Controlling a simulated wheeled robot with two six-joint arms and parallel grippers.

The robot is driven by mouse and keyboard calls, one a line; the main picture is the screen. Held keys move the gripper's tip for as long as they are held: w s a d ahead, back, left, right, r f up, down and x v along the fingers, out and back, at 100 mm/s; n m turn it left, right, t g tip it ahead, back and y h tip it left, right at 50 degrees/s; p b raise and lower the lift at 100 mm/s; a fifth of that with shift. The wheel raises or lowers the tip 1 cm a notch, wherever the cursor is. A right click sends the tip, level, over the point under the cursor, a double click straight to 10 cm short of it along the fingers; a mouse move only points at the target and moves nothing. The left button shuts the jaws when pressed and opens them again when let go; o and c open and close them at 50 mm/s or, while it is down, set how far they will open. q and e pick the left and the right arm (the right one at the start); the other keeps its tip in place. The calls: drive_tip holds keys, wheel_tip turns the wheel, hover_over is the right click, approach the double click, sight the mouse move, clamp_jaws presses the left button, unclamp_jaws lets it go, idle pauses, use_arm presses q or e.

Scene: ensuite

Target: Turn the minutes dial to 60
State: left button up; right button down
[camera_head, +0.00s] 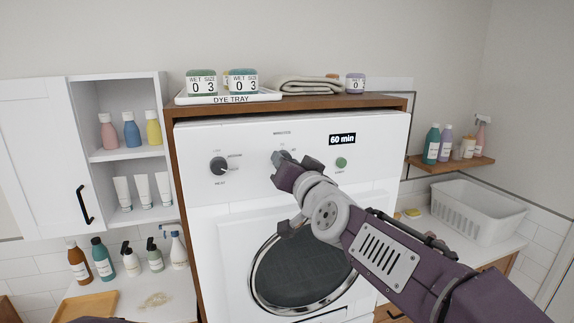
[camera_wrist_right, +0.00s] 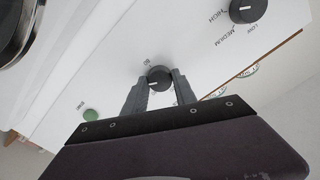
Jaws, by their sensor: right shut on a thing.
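The minutes dial (camera_head: 282,156) is a dark round knob on the white machine's front panel, under a small label, partly hidden by my right gripper (camera_head: 285,165) in the head view. In the right wrist view the dial (camera_wrist_right: 158,77) sits between the two fingers of my right gripper (camera_wrist_right: 160,82), which is shut on it. A white pointer line shows on the dial, and a small printed mark that looks like 60 is beside it. A black sign (camera_head: 342,139) on the panel reads "60 min". My left gripper is not in view.
A heat dial (camera_head: 218,166) is to the left on the panel, and a green start button (camera_head: 341,162) to the right. The machine's round door (camera_head: 303,275) is below. A dye tray (camera_head: 228,98) stands on the wooden top. Shelves with bottles flank the machine.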

idle(0.5)
drive_tip(key=c, duration=1)
unclamp_jaws()
